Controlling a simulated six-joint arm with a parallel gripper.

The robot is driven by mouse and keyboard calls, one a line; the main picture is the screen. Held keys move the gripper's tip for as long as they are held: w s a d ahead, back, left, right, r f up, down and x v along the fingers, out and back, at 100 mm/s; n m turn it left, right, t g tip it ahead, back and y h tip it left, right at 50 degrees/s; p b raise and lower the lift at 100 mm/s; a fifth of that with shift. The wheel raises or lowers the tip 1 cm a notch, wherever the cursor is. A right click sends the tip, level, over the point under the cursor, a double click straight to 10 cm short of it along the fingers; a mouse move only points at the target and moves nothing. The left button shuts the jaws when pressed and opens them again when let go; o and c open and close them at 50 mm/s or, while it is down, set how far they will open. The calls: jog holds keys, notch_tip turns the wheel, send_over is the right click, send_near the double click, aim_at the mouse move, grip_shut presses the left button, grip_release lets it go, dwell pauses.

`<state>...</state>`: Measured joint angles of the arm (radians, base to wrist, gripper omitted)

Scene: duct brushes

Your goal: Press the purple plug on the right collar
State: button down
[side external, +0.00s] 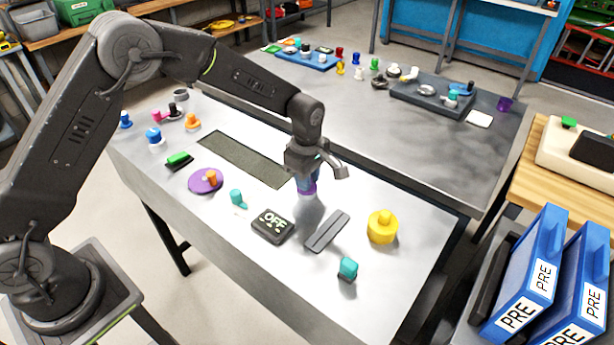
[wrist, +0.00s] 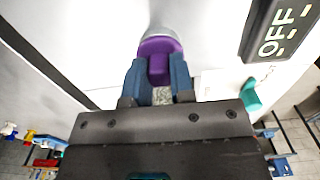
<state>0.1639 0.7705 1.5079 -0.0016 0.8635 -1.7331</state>
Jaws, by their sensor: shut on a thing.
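My gripper (side external: 307,178) is over the near table, pointing down, with its fingers shut on the purple plug (side external: 309,190). In the wrist view the purple plug (wrist: 158,58) sits between the two blue fingers (wrist: 157,82). A pale grey rounded rim (wrist: 160,32) shows at the plug's far end and looks like a collar; I cannot tell whether the plug touches it or is seated in it. No second collar can be clearly made out.
Near the gripper lie a dark OFF box (side external: 272,226), a grey bar (side external: 327,231), a yellow knobbed cylinder (side external: 382,227) and teal pieces (side external: 348,268). A purple disc (side external: 204,181) and a dark mat (side external: 243,158) lie to the left. Blue PRE binders (side external: 530,275) stand at right.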

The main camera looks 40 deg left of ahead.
dwell(0.4)
jog(key=shift+c, duration=2.1)
grip_release()
jog(key=shift+r, duration=3.5)
jog(key=shift+c, duration=0.3)
grip_shut()
